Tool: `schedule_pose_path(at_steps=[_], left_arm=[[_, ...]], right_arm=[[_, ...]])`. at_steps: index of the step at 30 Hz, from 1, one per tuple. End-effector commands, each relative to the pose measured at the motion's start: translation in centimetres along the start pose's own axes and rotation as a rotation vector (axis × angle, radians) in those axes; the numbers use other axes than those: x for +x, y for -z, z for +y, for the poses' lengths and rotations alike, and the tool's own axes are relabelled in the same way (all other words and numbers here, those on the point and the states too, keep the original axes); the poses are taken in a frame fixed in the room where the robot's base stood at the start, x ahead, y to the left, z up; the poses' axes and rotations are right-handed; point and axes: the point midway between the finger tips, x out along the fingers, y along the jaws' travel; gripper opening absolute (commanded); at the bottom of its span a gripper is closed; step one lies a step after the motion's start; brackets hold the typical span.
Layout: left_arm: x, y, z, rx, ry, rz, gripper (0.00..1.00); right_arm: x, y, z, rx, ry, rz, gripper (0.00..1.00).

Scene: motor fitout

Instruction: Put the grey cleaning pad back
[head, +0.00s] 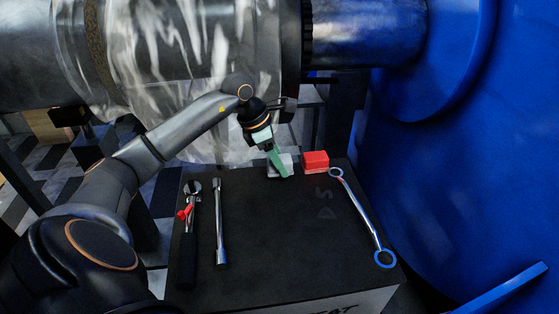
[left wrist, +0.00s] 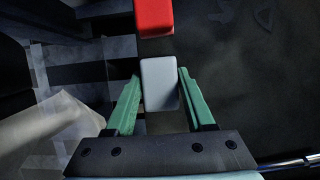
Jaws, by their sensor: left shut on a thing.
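The grey cleaning pad (head: 287,159) is a small pale block at the far edge of the dark box top (head: 270,235), just left of a red block. My left gripper (head: 278,165) reaches it from above, its green fingers partly covering it. In the left wrist view the pad (left wrist: 159,88) sits between the two green fingers of the gripper (left wrist: 160,76), and the gripper is shut on it. I cannot tell whether the pad rests on the box top or is just above it. My right gripper is not in view.
The red block (head: 315,160) stands close beside the pad. A ratchet (head: 188,235) and a steel bar tool (head: 219,222) lie on the left of the box top, a ring spanner (head: 362,217) on the right. The middle is clear. A big blue housing (head: 470,170) rises at right.

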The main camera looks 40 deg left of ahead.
Motion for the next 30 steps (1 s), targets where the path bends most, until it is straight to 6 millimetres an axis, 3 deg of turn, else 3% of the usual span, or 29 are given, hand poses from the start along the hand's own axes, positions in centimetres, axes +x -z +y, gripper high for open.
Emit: schedule_pose_path(at_steps=[8,9,17,28,30], left_arm=[[0.3,0.1,0.0,0.000,0.000,-0.001,0.02],[0.4,0.1,0.0,0.000,0.000,-0.001,0.55],[0.3,0.1,0.0,-0.001,0.000,0.000,0.84],[-0.6,-0.1,0.0,0.000,-0.001,0.000,0.84],[-1.6,0.0,0.1,0.000,-0.004,0.001,0.84]], right_arm=[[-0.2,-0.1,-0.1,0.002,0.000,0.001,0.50],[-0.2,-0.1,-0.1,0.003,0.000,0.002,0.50],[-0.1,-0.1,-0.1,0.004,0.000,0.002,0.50],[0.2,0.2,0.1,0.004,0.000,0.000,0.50],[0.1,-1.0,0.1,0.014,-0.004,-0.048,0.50]])
